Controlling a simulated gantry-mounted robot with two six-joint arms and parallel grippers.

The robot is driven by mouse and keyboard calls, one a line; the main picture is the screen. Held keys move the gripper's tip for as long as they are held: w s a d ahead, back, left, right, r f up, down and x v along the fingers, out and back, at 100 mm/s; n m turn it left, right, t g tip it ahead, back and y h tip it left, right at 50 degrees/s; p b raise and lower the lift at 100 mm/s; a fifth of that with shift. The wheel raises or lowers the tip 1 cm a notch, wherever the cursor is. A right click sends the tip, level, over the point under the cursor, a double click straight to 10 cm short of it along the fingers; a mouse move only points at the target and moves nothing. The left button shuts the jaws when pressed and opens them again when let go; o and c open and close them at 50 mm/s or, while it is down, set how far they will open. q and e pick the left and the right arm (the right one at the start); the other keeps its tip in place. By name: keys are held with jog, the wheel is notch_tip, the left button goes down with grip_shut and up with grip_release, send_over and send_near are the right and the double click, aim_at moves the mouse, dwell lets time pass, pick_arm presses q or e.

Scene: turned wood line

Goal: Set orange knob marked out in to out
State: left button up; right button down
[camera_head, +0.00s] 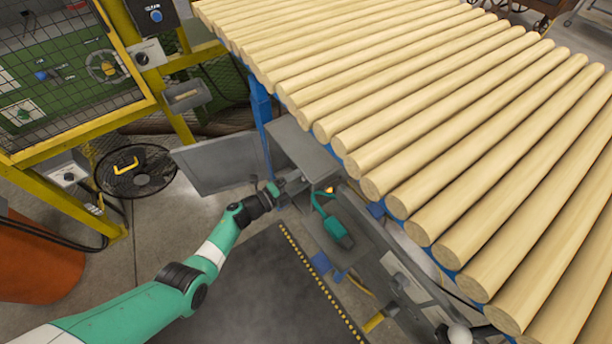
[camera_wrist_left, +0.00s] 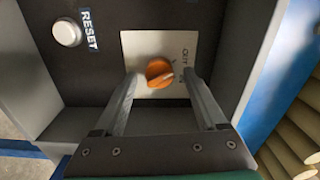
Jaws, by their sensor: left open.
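The orange knob (camera_wrist_left: 159,72) sits on a pale label plate (camera_wrist_left: 135,45) in the left wrist view. A paler ridge on the knob points right. My left gripper (camera_head: 283,186) reaches to the grey control box (camera_head: 302,150) below the log conveyor. In the left wrist view its two open fingers stand on either side of the knob, with gaps visible. My right gripper is in neither view.
A white RESET button (camera_wrist_left: 67,32) is on the same panel, to the left. A grey door panel (camera_head: 215,160) stands open to the left of the box. A teal hand unit (camera_head: 336,232) hangs just right of the gripper. Wooden rollers (camera_head: 430,130) lie above and right.

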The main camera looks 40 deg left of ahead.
pick_arm(q)
jog(key=shift+s, duration=0.1)
jog(key=s+a+p, duration=0.2)
jog(key=s+p, duration=0.2)
jog(key=s, duration=0.7)
jog(key=shift+p, duration=0.4)
jog(key=shift+s, duration=0.1)
